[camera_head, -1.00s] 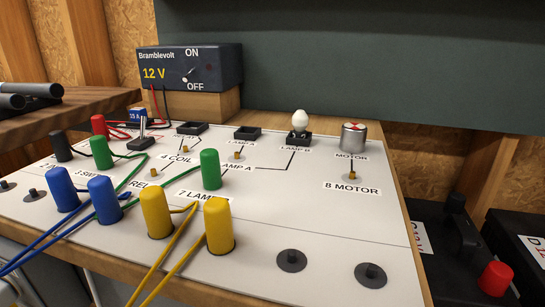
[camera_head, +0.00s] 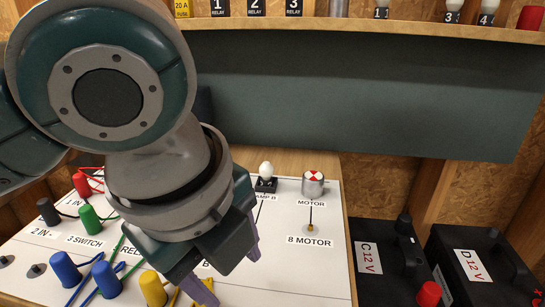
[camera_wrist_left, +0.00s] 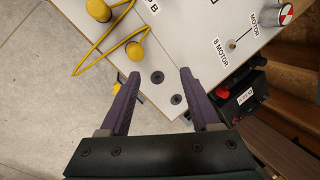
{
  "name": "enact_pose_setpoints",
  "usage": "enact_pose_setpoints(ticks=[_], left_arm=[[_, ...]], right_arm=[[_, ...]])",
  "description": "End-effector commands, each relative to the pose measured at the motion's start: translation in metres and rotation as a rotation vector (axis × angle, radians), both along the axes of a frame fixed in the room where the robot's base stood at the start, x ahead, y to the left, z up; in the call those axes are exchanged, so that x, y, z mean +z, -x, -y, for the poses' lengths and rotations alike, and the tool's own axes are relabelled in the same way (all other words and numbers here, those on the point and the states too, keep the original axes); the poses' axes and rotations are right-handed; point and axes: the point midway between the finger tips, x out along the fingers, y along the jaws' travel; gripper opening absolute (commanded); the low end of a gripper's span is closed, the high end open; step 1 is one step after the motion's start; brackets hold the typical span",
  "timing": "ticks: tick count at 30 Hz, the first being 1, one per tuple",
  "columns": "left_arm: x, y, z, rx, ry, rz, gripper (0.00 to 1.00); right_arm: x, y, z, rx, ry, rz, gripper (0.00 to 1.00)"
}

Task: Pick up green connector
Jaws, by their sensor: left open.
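One green connector (camera_head: 90,219) stands upright at the left of the white board, with a green wire beside it. The second green connector, seen earlier near the middle of the board, is hidden behind my left arm in the head view. My left gripper (camera_head: 228,270) is over the front middle of the board, right of the visible green connector and apart from it. It also shows in the left wrist view (camera_wrist_left: 160,75), its purple fingers open and empty, with black sockets between and below them. No green connector shows in the left wrist view. My right gripper is not in view.
Blue (camera_head: 65,269) and yellow connectors (camera_head: 152,288) with wires stand at the board's front left. A red connector (camera_head: 81,184) and a black connector (camera_head: 48,211) stand farther back. A lamp (camera_head: 265,170) and a motor (camera_head: 313,184) stand behind. Black batteries (camera_head: 387,262) sit right of the board.

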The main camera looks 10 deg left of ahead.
Motion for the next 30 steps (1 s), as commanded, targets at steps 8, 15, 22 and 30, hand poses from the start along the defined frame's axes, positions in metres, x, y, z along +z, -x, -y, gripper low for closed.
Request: enact_pose_setpoints(ticks=[8,15,22,30], left_arm=[[0.033,-0.048,-0.058,-0.295,-0.341,0.001,0.64],[0.02,-0.061,-0.075,-0.341,-0.402,-0.016,0.64],[-0.004,-0.07,-0.08,-0.34,-0.399,-0.012,0.64],[-0.037,-0.087,-0.085,-0.339,-0.398,-0.013,0.64]], right_arm=[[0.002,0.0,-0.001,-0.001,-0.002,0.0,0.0],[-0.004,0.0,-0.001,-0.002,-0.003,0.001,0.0],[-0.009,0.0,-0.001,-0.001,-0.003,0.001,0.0],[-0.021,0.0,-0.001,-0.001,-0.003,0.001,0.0]])
